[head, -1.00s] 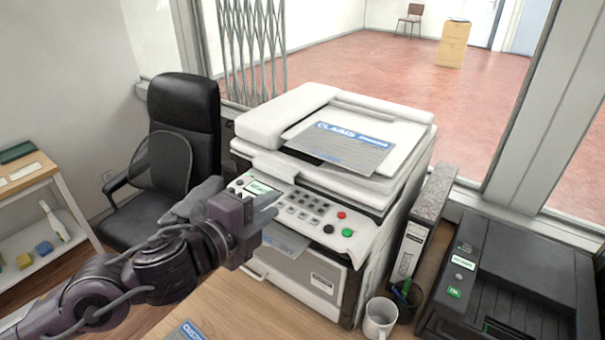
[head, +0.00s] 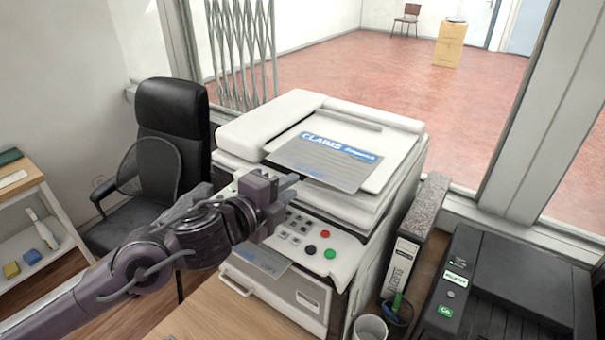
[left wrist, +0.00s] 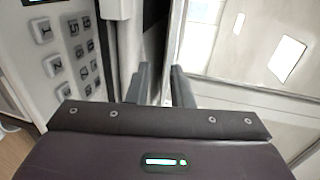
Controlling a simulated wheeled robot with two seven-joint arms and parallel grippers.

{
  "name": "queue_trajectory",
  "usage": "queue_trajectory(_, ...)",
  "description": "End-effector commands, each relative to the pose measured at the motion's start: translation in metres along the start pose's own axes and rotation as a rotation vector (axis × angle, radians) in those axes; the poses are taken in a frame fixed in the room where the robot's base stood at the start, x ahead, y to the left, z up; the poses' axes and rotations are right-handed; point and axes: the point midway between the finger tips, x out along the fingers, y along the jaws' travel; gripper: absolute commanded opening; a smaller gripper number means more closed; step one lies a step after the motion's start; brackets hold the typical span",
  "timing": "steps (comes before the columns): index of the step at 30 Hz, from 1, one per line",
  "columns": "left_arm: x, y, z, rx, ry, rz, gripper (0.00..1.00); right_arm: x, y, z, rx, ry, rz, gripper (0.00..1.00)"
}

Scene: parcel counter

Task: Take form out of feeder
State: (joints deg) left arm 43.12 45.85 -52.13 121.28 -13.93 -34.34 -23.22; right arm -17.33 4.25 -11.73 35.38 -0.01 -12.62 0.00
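The form, a grey sheet with a blue CLAIMS heading (head: 325,163), lies flat in the feeder (head: 372,138) on top of the white copier. Its near edge sticks out toward the copier's front. My left gripper (head: 287,198) is over the control panel, just short of the form's near edge and apart from it. In the left wrist view its two fingers (left wrist: 160,85) stand apart with nothing between them. The form cannot be made out in that view. My right gripper is out of view.
The panel keys (left wrist: 72,55) are close to the left gripper. Another sheet (head: 262,260) shows low at the copier's front. A grey-topped box file (head: 410,235), pen cup (head: 397,308), mug (head: 370,327) and black machine (head: 505,290) stand right. A black chair (head: 170,125) is left.

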Motion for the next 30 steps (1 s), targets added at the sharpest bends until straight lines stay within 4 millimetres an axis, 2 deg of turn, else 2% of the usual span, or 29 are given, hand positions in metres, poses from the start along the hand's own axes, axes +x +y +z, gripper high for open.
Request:
queue_trajectory(4,0.019,-0.004,-0.001,-0.001,0.001,-0.002,0.2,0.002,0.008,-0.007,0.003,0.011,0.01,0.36)
queue_trajectory(12,0.044,-0.009,0.0,0.0,0.001,-0.001,0.2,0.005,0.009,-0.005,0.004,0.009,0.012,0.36)
queue_trajectory(18,0.052,-0.011,0.0,0.001,0.001,-0.001,0.2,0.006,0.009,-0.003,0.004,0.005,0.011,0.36)
queue_trajectory(27,0.053,-0.011,0.0,0.001,0.0,0.0,0.2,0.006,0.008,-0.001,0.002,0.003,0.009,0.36)
queue_trajectory(30,0.053,-0.011,0.0,0.0,0.0,0.0,0.07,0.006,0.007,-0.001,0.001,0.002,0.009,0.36)
